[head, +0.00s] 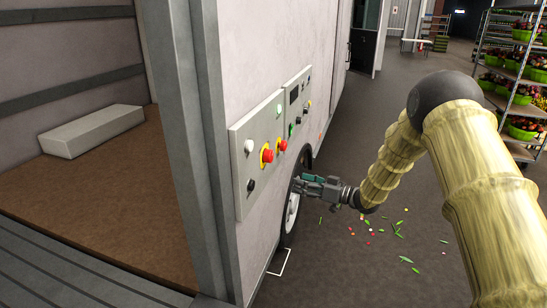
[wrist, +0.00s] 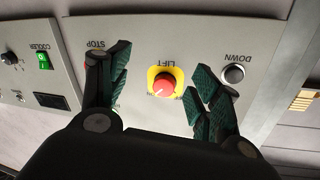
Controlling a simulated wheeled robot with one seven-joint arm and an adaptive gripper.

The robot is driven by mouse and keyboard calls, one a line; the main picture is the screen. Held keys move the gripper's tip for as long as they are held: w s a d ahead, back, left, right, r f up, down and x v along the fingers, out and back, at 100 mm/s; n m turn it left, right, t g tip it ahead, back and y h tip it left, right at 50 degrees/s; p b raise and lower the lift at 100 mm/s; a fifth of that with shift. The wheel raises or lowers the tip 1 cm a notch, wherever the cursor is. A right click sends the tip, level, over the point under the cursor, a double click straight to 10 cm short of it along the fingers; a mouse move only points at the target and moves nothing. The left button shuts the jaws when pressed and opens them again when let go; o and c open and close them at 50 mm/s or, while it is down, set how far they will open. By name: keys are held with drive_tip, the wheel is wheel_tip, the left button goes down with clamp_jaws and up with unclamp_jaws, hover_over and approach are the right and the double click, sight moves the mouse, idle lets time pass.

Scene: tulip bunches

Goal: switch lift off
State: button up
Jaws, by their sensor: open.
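The lift knob is a round red switch on a yellow plate. In the wrist view the lift knob (wrist: 164,84) sits between my two green-padded fingers, under an upside-down LIFT label, with a gap on each side. In the head view the lift knob (head: 266,156) is on the grey panel (head: 243,205) on the truck's side. My gripper (head: 298,183) is open and empty, low and to the right of that panel in the head view. My gripper (wrist: 163,58) has its fingers spread in the wrist view.
A DOWN button (wrist: 233,74) is right of the knob in the wrist view. A green COOLER switch (wrist: 44,61) is at the left. A second red control (head: 283,145) is beside the lift knob. A wheel (head: 292,213) is below the panels. Petals litter the floor.

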sight(272, 156)
wheel_tip(272, 156, up, 8)
drive_tip(key=w+n+g+y, duration=0.2)
drive_tip(key=n+g, duration=0.1)
drive_tip(key=p+x, duration=0.4)
drive_tip(key=x, duration=0.5)
drive_tip(key=shift+s+a, duration=0.1)
drive_tip(key=shift+a, duration=0.2)
drive_tip(key=shift+x, duration=0.8)
drive_tip(key=shift+f, duration=0.15)
drive_tip(key=c, duration=1)
